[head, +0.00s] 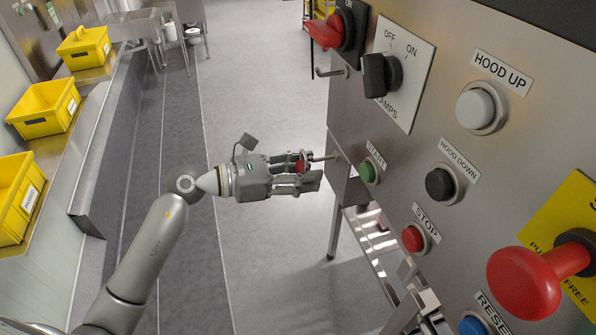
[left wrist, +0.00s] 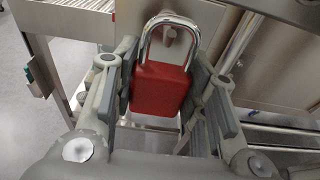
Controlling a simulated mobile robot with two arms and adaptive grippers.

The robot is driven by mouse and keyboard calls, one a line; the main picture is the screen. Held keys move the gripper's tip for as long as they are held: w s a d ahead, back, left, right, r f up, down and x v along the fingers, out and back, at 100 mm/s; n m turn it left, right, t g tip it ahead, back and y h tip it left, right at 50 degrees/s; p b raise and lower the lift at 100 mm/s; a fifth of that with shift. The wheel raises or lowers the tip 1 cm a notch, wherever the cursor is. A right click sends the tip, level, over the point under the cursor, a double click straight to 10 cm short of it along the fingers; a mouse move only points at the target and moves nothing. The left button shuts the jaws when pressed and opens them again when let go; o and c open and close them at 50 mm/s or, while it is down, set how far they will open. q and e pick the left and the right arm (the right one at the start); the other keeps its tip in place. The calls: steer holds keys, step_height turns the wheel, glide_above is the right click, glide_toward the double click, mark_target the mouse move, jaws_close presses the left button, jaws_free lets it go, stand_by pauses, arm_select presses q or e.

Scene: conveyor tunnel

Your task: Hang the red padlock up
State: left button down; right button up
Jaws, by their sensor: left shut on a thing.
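The red padlock (head: 300,166) is mostly hidden between the fingers of my left gripper (head: 308,178) in the head view. In the left wrist view the padlock (left wrist: 160,88) shows clearly, with a red body and a silver shackle upward. The fingers of my left gripper (left wrist: 166,95) stand on both sides of the body and are shut on it. A thin metal peg (head: 325,158) sticks out from the left edge of the control panel, close to the padlock. I cannot tell whether the shackle is around the peg or only beside it. My right gripper is not in view.
The steel control panel (head: 450,145) fills the right side, with buttons, a lamps switch (head: 381,74) and a red emergency knob (head: 525,284). A bent hook (head: 326,72) sits higher on its edge. Yellow bins (head: 45,106) line the left. The floor between is clear.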

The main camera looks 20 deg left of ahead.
arm_select(q)
steer(key=shift+r+x, duration=0.15)
steer(key=shift+x, duration=0.7)
steer(key=shift+r+x, duration=0.1)
steer(key=shift+x, duration=0.7)
steer(key=shift+d, duration=0.1)
steer(key=shift+f+b, duration=0.65)
steer(key=shift+f, duration=0.15)
steer(key=c, duration=0.8)
jaws_free()
steer(key=v, duration=1.2)
